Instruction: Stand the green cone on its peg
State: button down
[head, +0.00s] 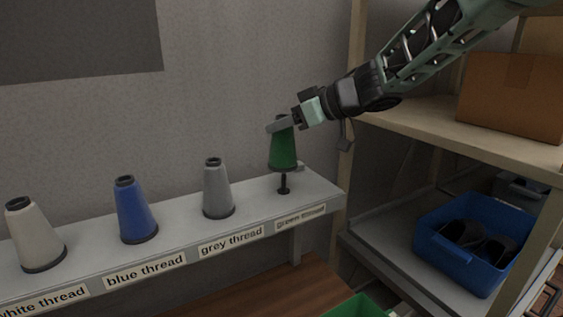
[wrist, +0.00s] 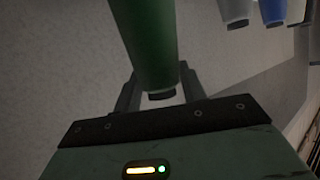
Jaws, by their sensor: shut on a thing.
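The green cone (head: 283,150) is upright, wide end down, at the right end of the thread shelf. My gripper (head: 281,122) is shut on its narrow top from the upper right. The wrist view shows the green cone (wrist: 150,45) with its dark narrow tip between the fingers (wrist: 160,92). The dark peg (head: 284,186) stands on the shelf above the "green thread" label (head: 300,219). The cone's base is above the shelf, in line with the peg, whose lower part shows below it. I cannot tell whether the peg's tip is inside the cone.
Grey (head: 217,190), blue (head: 134,212) and white (head: 36,236) cones stand in a row to the left on the shelf (head: 180,226). A rack to the right holds a cardboard box (head: 512,95) and a blue crate (head: 455,261). A green bin (head: 360,307) is below.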

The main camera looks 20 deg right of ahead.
aim_at(294, 148)
jog(key=shift+f+b, duration=0.35)
jog(key=shift+f, duration=2.7)
jog(key=shift+f, duration=0.1)
jog(key=shift+f, duration=0.1)
jog(key=c, duration=0.8)
grip_release()
jog(key=shift+f, duration=0.1)
